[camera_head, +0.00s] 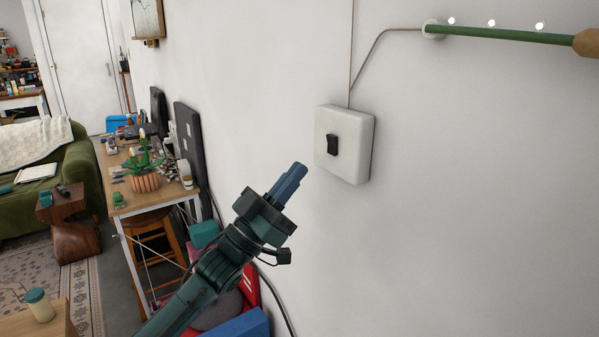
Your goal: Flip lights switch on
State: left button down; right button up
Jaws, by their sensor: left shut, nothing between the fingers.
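The light switch is a white square box (358,145) fixed to the white wall, with a small black rocker (332,145) on its front. A cable runs up from the top of the box. My left gripper (294,176) comes up from the lower left, with its blue fingers shut and nothing between them. Its tips are a little left of and below the box in the picture, apart from the rocker. I cannot tell which way the rocker is set. My right gripper is not in view.
A green tube with small lit bulbs (500,35) is on the wall at upper right, joined to the cable. A cluttered desk (160,199) with a potted plant (145,182) stands left along the wall. Colored items lie below my left arm. The wall around the switch is clear.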

pick_arm(q)
jog(key=s+a+f+b, duration=0.1)
jog(key=s+a+f, duration=0.2)
jog(key=f, duration=0.4)
jog(key=shift+a+b, duration=0.35)
jog(key=shift+b, duration=0.05)
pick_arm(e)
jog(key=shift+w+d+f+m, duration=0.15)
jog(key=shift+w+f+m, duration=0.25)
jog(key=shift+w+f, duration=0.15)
pick_arm(q)
jog(key=shift+f, duration=0.1)
